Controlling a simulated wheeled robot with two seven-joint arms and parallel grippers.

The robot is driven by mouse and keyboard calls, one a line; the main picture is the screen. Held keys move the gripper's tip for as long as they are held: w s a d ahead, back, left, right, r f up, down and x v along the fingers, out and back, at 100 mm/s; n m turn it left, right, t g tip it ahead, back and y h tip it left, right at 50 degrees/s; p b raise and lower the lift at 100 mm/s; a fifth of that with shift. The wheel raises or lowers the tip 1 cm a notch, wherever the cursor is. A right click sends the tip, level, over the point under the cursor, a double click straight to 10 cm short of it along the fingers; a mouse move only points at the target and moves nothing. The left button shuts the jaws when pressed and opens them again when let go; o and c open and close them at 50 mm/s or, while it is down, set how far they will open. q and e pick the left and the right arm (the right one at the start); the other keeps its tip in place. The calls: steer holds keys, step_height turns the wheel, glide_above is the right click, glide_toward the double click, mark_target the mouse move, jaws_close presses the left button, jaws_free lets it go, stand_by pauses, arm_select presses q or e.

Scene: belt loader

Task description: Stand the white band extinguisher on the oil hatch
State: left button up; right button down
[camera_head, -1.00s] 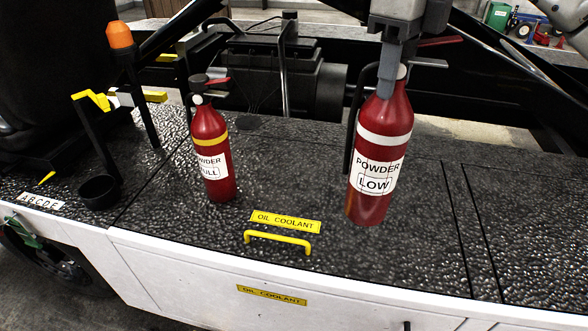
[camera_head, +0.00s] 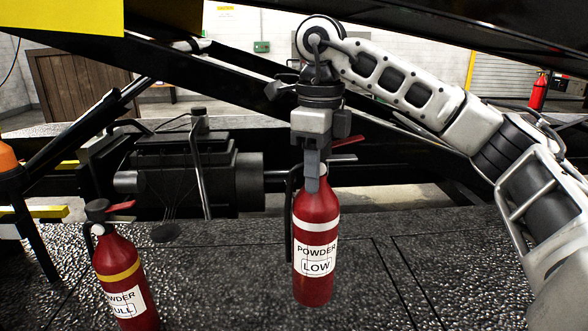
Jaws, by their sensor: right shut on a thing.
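The white band extinguisher (camera_head: 317,250), red with a "POWDER LOW" label, is upright near the middle of the view. My right gripper (camera_head: 312,178) is shut on its top and comes down from above. Its base is over the dark textured deck, left of a seam; I cannot tell whether it touches. The oil hatch's yellow "OIL COOLANT" label and handle are below the present view. My left gripper is not in view.
A yellow band extinguisher (camera_head: 122,285), labelled "FULL", stands at the lower left. Dark machinery (camera_head: 190,170) and beams lie behind the deck. An orange-topped post (camera_head: 8,160) is at the left edge. Deck right of the held extinguisher is clear.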

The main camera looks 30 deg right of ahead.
arm_select(q)
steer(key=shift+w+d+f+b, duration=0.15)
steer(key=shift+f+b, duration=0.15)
steer(key=shift+b, duration=0.4)
arm_select(e)
steer(key=w+d+f, duration=0.1)
steer(key=d+f, duration=0.7)
steer(key=f, duration=0.2)
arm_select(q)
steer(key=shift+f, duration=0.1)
arm_select(e)
steer(key=shift+w+f, duration=0.1)
steer(key=shift+f, duration=0.15)
steer(key=c, duration=0.9)
jaws_free()
arm_select(q)
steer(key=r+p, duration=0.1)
steer(key=p, duration=0.2)
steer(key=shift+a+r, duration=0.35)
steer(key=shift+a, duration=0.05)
arm_select(e)
step_height(320, 180, up, 12)
